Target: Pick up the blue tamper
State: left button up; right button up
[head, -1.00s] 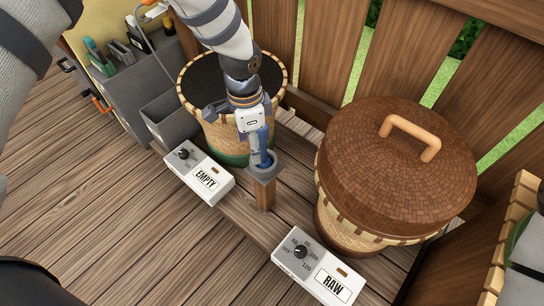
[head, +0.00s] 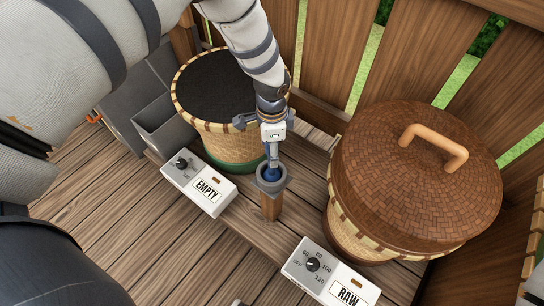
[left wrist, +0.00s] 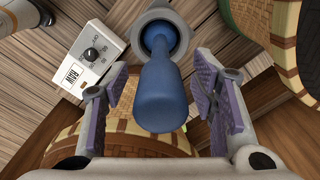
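The blue tamper (left wrist: 160,85) stands in a grey round holder (left wrist: 181,33) in the left wrist view. In the head view the tamper (head: 273,173) shows only in part below my gripper, in the holder (head: 262,185) on top of a short wooden post. My left gripper (head: 272,152) points down over the holder. In the left wrist view the left gripper (left wrist: 162,80) is open, its purple finger pads on either side of the tamper handle. Gaps show between the pads and the handle. My right gripper is not in view.
A white EMPTY dial box (head: 200,185) sits left of the post and a RAW box (head: 328,272) in front right. A dark-filled woven basket (head: 210,140) stands behind left; a lidded basket (head: 410,185) stands right. A wooden fence (head: 333,55) runs behind.

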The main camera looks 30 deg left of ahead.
pick_arm(q)
grip_shut()
notch_tip(320, 180, up, 10)
jog(key=shift+r+p, duration=0.1)
jog(key=shift+p, duration=0.55)
jog(key=c, duration=0.8)
grip_release()
grip_shut()
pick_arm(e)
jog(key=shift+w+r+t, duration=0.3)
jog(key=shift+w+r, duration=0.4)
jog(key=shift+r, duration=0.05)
